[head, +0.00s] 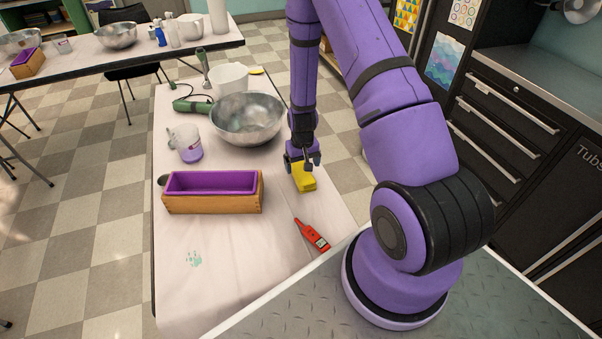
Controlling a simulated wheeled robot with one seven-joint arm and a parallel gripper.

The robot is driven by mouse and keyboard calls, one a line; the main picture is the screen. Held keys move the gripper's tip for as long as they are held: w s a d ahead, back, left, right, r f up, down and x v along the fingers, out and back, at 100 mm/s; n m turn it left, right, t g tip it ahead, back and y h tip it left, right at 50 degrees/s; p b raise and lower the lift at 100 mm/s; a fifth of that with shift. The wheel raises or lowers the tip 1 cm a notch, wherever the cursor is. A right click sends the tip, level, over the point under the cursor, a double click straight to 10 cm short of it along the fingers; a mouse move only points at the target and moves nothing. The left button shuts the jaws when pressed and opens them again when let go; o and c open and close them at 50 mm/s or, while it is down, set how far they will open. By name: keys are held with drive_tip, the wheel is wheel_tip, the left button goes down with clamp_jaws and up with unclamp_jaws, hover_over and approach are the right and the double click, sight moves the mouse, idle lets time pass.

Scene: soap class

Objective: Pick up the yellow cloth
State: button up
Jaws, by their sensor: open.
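The yellow cloth (305,183) is a small folded yellow block lying on the white-covered table, right of the wooden mould. My gripper (303,164) is directly over it, pointing down, with its fingers apart. The fingers overlap the far part of the cloth in the picture. I cannot tell whether they touch it. My gripper hides part of the cloth's far end.
A wooden box with a purple liner (212,204) stands to the left. A red handheld tool (313,236) lies in front of the cloth. The table's front left is mostly clear.

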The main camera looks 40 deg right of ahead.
sight(302, 170)
drive_tip(key=shift+w+f, duration=0.15)
drive_tip(key=shift+f, duration=1)
drive_tip(key=shift+w+f, duration=0.1)
drive_tip(key=shift+f, duration=1)
drive_tip(key=shift+d, duration=0.1)
drive_tip(key=shift+c, duration=0.4)
drive_tip(key=c, duration=1)
drive_tip(key=shift+r, duration=0.15)
drive_tip(key=shift+r, duration=0.5)
drive_tip(key=shift+s+r, duration=0.25)
drive_tip(key=shift+r, duration=0.35)
drive_tip(key=shift+s+r, duration=0.25)
drive_tip(key=shift+r, duration=0.35)
drive_tip(key=s+a, duration=0.1)
drive_tip(key=s, duration=0.3)
drive_tip(key=s+a+r, duration=0.1)
drive_tip(key=s+a, duration=0.1)
drive_tip(key=s, duration=0.3)
drive_tip(key=s+a, duration=0.1)
drive_tip(key=s, duration=0.4)
drive_tip(key=shift+s+a+r, duration=0.2)
drive_tip(key=shift+a, duration=0.05)
